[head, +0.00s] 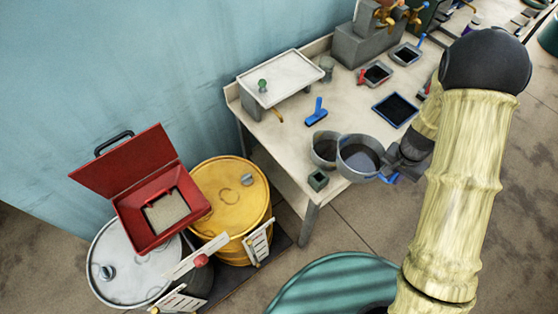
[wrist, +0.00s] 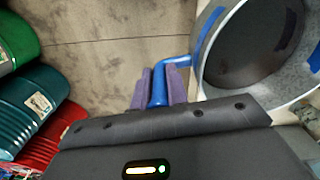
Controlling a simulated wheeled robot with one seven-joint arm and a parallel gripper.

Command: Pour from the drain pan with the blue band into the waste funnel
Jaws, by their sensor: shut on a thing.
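The drain pan with the blue band (head: 343,169) is a round grey pan with dark contents, at the front edge of the workbench. In the wrist view, the pan (wrist: 208,88) is at the right, with blue patches on its wall and a blue handle. My gripper (wrist: 159,88) is shut on that handle, its purple pads on both sides of it. In the head view, my gripper (head: 389,177) is at the pan's right side, partly hidden by my arm. The waste funnel (head: 181,230) is a red square box with its lid raised and a pale grid inside, at the lower left.
The funnel sits on a pale drum (head: 103,283), beside a yellow drum (head: 222,190). A small dark green box (head: 318,181) is at the bench (head: 285,128) edge. Floor shows between bench and drums.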

